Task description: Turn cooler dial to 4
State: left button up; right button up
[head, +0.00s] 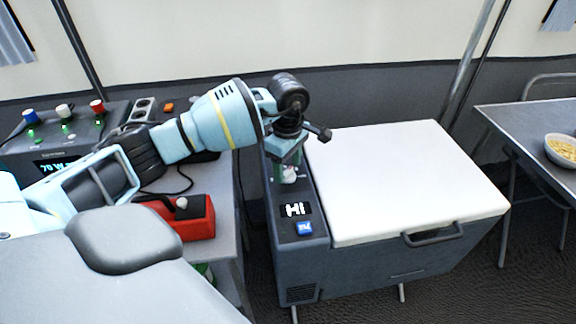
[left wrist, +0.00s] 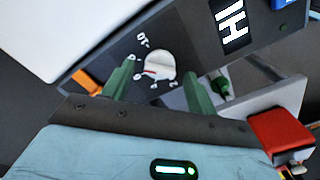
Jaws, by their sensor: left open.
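The cooler (head: 395,185) is a dark grey box with a white lid, right of centre in the head view. Its control strip holds a display (head: 295,210) reading HI and the dial, whose pale knob (head: 289,174) is partly hidden under my left gripper (head: 286,165). In the left wrist view, the round white knob (left wrist: 160,64) shows a red mark pointing left. My right gripper is not in view.
A blue button (head: 305,228) lies below the display. A table left of the cooler bears a red box (head: 190,218) and a power unit (head: 60,135) with coloured knobs. A table with a bowl (head: 562,150) stands at right. The white lid is clear.

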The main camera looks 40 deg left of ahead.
pick_arm(q)
jog(key=shift+f, duration=0.25)
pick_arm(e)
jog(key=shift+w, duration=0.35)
pick_arm(q)
jog(key=c, duration=1)
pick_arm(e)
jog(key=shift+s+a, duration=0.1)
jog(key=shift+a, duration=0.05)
